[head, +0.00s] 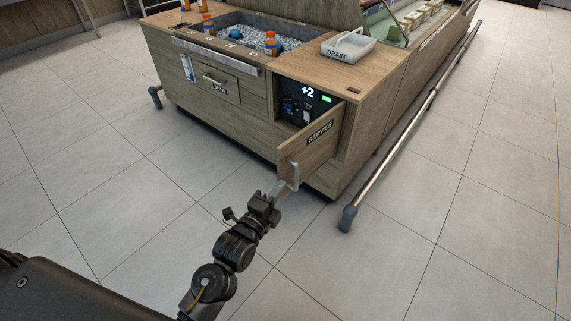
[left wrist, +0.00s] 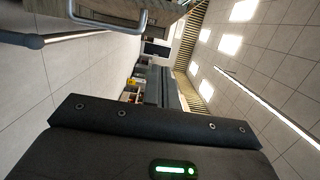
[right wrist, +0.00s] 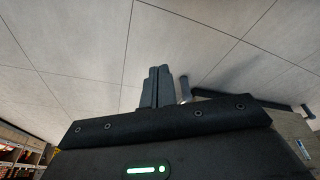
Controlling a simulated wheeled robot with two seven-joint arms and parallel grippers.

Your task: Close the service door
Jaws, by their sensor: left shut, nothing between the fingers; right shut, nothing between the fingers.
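The service door (head: 312,146) is a wooden panel labelled "SERVICE" on the front of the wooden counter. It stands open, swung outward, with the compartment (head: 303,103) and its lit "+2" display exposed. A metal bar handle (head: 293,175) is near its outer free edge. It seems to show as a grey loop in the left wrist view (left wrist: 108,22). My left gripper (head: 280,188) is shut and empty right beside the handle; I cannot tell whether they touch. My right gripper (right wrist: 157,88) is shut and empty over floor tiles, outside the head view.
A drawer front (head: 212,84) is left of the compartment. A white "DRAIN" container (head: 348,46) and orange-capped bottles (head: 271,44) are on top. A metal floor rail (head: 405,127) runs along the right side. The tiled floor in front is clear.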

